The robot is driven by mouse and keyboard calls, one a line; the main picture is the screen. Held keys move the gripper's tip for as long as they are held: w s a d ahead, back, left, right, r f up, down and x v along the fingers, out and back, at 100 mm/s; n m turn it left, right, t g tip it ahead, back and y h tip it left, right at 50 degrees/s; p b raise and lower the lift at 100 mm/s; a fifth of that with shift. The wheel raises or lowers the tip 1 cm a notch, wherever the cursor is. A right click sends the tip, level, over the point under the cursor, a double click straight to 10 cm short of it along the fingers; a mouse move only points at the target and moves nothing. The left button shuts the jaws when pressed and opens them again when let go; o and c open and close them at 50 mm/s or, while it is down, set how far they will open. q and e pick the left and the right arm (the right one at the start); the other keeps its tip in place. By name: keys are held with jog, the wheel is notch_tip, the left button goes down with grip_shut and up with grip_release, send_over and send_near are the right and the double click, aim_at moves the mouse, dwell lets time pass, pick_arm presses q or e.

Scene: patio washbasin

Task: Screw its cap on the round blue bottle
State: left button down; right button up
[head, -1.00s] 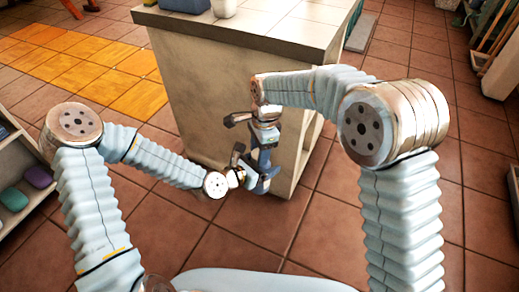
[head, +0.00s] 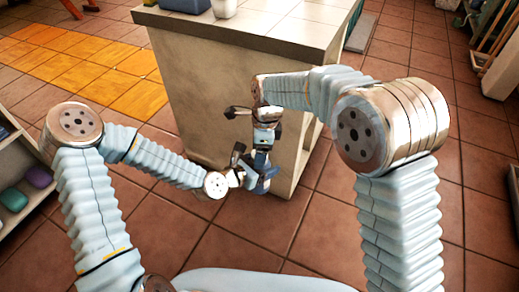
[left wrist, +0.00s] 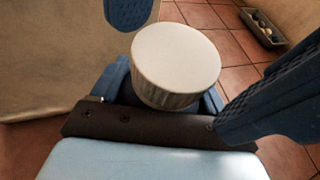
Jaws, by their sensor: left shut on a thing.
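A white round cap (left wrist: 175,62) with a ribbed side shows in the left wrist view, its flat top toward the camera. My left gripper (head: 262,179) is low beside the counter block, shut on the bottle below the cap. The bottle's body is mostly hidden by the gripper, and I cannot see how the cap sits on its neck. My right gripper (head: 264,152) points down from above, directly over the left one.
A stone-topped counter block (head: 195,95) stands just behind the grippers. A blue container (head: 185,5) and a white cup (head: 224,8) are on its top. A shelf (head: 20,175) with coloured items is at the left. The tiled floor in front is free.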

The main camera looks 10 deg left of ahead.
notch_tip(320, 180, up, 4)
jog(key=shift+r, duration=0.1)
